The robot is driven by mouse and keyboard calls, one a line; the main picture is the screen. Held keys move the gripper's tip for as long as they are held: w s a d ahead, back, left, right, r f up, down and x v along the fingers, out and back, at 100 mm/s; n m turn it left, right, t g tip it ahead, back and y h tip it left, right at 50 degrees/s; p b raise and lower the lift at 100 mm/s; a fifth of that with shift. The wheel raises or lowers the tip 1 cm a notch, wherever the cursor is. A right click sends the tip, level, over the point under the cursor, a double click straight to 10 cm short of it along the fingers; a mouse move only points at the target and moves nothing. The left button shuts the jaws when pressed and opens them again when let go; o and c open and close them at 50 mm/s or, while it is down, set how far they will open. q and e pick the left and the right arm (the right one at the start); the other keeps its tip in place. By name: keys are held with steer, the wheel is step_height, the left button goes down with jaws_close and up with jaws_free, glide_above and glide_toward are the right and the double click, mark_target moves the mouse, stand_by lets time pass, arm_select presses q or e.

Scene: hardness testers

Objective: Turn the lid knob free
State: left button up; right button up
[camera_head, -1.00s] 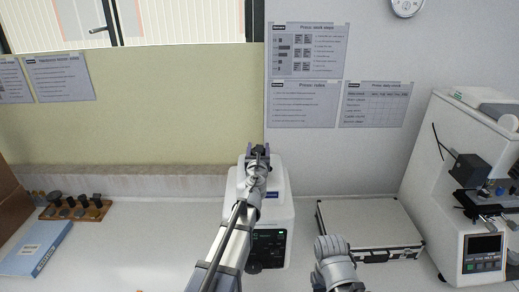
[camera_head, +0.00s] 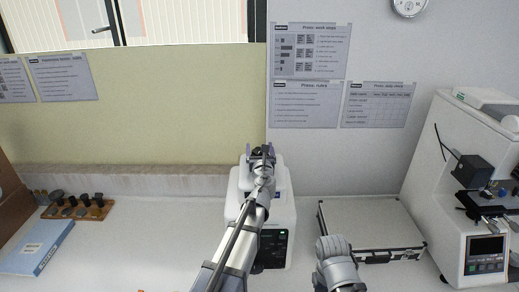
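A white press (camera_head: 285,213) with a dark front panel (camera_head: 273,247) stands on the bench at the middle, against the wall. My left arm reaches over it from below. My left gripper (camera_head: 260,152) is over the press's top, with its fingers on either side of a small dark part that may be the lid knob. The gripper and arm hide most of the lid, so I cannot tell whether the fingers touch or grip the knob. Only a grey rounded part of my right arm shows at the lower middle; its gripper is not in view.
A flat silver case (camera_head: 370,226) lies right of the press. A white tester (camera_head: 455,190) stands at the far right. A wooden rack (camera_head: 98,213) with dark pieces and a blue box (camera_head: 38,248) are at the left. The bench between rack and press is clear.

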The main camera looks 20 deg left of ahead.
arm_select(q)
steer(key=shift+o, duration=0.3)
steer(key=v, duration=0.8)
